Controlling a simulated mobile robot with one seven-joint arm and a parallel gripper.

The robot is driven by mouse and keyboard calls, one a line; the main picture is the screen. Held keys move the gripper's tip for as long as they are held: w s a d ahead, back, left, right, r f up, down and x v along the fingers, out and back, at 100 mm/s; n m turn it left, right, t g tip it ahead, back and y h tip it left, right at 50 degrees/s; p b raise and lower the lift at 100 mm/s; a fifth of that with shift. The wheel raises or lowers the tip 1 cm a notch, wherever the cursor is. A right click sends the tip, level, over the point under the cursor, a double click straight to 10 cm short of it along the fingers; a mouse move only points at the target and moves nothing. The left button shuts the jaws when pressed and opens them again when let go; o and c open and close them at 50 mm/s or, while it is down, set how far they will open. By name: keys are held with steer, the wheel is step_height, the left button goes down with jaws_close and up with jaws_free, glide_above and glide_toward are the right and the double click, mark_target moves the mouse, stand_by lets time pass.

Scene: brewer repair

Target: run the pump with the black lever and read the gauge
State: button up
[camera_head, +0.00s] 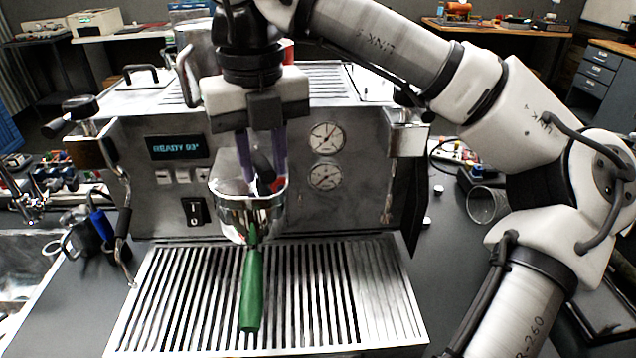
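The steel espresso machine (145,205) fills the middle of the view. Two round gauges (327,137) (325,177) sit on its front panel, right of my gripper; their readings are too small to tell. My gripper (262,178) points down in front of the panel, its purple fingers apart. A short black piece (263,166), perhaps the black lever, shows between the fingers; I cannot tell whether they touch it. Below is a chrome portafilter (240,215) with a green handle (251,290) pointing toward me. My gripper hides the brew group behind it.
The display (178,147) reads READY 93°. A black rocker switch (194,212) is below it. A black knob (80,108) and a steam wand (122,220) stand at the left. The slatted drip tray (330,310) is in front. A metal cup (487,204) lies on the right.

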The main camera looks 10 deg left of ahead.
steer(key=shift+s+a+m+b, duration=0.15)
steer(key=shift+s+a+m, duration=0.15)
steer(key=shift+a+m, duration=0.6)
steer(key=shift+s+a+m+b, duration=0.2)
steer(key=shift+a+m, duration=0.3)
steer(key=shift+m, duration=0.8)
steer(key=shift+s+a+r+m+p, duration=0.1)
steer(key=shift+a+m+p, duration=0.8)
steer(key=shift+m, duration=0.3)
steer(key=shift+a+m+p, duration=0.4)
steer(key=shift+a+m, duration=0.25)
steer(key=shift+m, duration=0.45)
stand_by(3.5)
